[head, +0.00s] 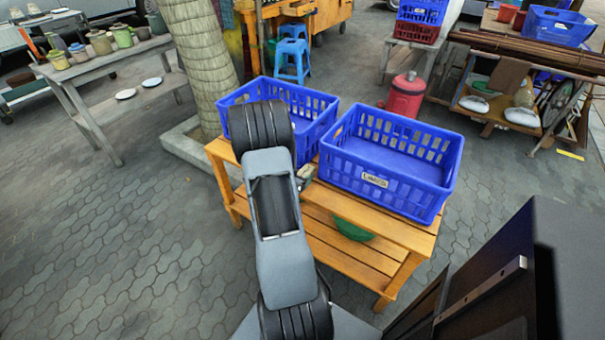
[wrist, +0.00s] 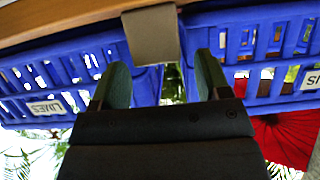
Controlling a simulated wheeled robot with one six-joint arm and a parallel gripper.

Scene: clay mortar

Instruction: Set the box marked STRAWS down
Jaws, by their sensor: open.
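A small plain brown box (wrist: 150,38) shows at the top of the upside-down wrist view, against the wooden table edge (wrist: 60,20) and between two blue crates. I cannot read STRAWS on the face I see. My gripper (wrist: 161,72) is open, with its green-grey fingers on either side of the box's near end and visible gaps to both. In the head view my arm largely hides the gripper and the box beside the table's front edge.
A green bowl (head: 353,230) sits on the lower shelf. A palm trunk (head: 200,60) stands behind left.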

